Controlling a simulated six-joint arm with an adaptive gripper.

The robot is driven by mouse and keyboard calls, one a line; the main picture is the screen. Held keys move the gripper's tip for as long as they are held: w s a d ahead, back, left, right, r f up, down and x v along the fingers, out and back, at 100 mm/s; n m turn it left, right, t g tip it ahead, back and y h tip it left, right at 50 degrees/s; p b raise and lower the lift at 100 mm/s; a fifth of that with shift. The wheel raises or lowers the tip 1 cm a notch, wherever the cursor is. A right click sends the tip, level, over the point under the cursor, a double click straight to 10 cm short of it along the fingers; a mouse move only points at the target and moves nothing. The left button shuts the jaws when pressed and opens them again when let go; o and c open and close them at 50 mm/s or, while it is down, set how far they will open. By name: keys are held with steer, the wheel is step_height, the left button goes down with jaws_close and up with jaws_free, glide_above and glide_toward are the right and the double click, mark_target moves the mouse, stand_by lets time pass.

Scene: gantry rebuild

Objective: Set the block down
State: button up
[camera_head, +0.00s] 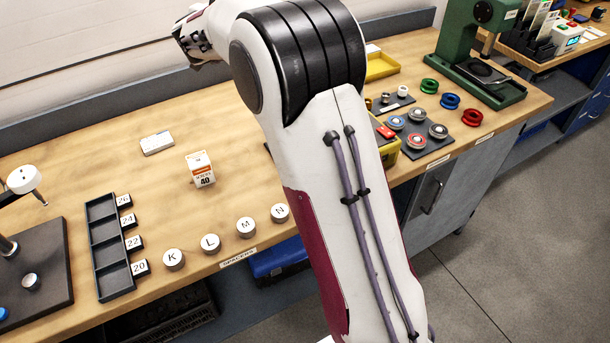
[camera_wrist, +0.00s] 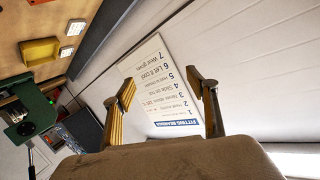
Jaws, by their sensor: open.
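My gripper (camera_head: 192,38) is raised high over the back of the bench at the upper left, partly cut off by the picture edge. In the wrist view my gripper (camera_wrist: 163,88) has its two fingers spread apart, with nothing between them. No thing in view is clearly marked as the block. A small white and orange box (camera_head: 201,169) marked 40 stands upright on the bench, well apart from my gripper. A flat white piece (camera_head: 157,143) lies behind it. My arm hides part of the bench's middle.
Knobs K, L, M and N line the front edge beside a black slotted rack (camera_head: 106,240). A green press (camera_head: 478,50), coloured rings and a yellow tray (camera_head: 381,66) are to the right. A wall sign (camera_wrist: 160,85) is behind my fingers. Bare bench surrounds the box.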

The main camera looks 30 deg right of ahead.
steer(key=s+a+r+n+y, duration=0.2)
steer(key=s+a+n+y, duration=0.1)
steer(key=s+a, duration=0.3)
steer(key=s+a+r+n+g+y, duration=0.1)
steer(key=s+a+r+n+y, duration=0.15)
steer(key=s, duration=0.65)
steer(key=s+a+r+n+y, duration=0.1)
steer(key=s+a+n+y, duration=0.1)
steer(key=s+a+y, duration=0.4)
steer(key=s+d+f+g+h, duration=0.1)
steer(key=s+f, duration=0.4)
steer(key=s, duration=0.6)
steer(key=s+d+f+n+g+h, duration=0.1)
steer(key=s+f, duration=0.4)
steer(key=s, duration=0.6)
steer(key=s+d+f+g+h, duration=0.2)
steer(key=s+f+g, duration=0.3)
steer(key=s, duration=0.7)
steer(key=shift+d+f, duration=0.35)
steer(key=shift+d, duration=0.25)
